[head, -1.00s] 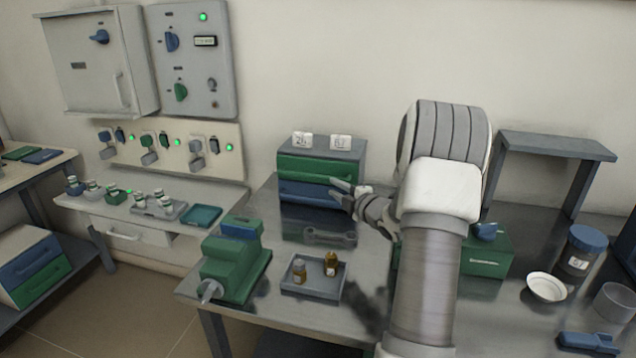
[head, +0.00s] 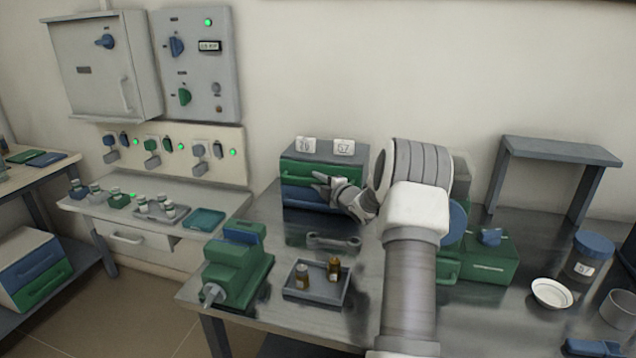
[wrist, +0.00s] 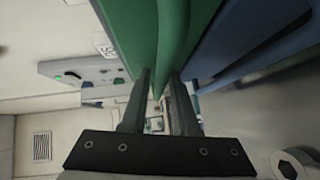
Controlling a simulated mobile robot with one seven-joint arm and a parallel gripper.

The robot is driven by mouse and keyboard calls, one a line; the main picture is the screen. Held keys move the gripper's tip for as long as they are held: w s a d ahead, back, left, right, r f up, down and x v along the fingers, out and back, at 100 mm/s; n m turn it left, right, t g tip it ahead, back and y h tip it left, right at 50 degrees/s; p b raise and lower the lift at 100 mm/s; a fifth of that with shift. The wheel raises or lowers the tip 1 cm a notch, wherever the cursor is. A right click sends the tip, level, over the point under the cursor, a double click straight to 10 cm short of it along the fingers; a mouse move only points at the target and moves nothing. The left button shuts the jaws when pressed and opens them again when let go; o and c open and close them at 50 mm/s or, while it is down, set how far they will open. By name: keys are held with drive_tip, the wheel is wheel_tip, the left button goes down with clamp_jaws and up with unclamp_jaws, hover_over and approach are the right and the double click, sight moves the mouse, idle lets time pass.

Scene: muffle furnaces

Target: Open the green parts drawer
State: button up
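The small two-drawer cabinet (head: 360,160) stands at the back of the metal bench. Its upper drawer (head: 302,171) is green with a long bar handle, and it looks closed. The lower drawer (head: 298,196) is blue. My gripper (head: 317,183) is at the cabinet's front, its fingers apart. In the wrist view, my gripper (wrist: 161,78) has one finger on each side of the line of the green handle (wrist: 174,35). Whether the fingers touch the handle cannot be told. The blue front (wrist: 240,40) lies to the right in that view.
A wrench (head: 333,241) lies before the cabinet. A tray (head: 300,296) with two small bottles and a green vise-like device (head: 235,270) stand nearer. A green box (head: 490,265) is right of my arm. Another unit with blue and green drawers (head: 35,270) sits low at left.

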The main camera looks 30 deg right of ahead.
clamp_jaws()
idle(1.4)
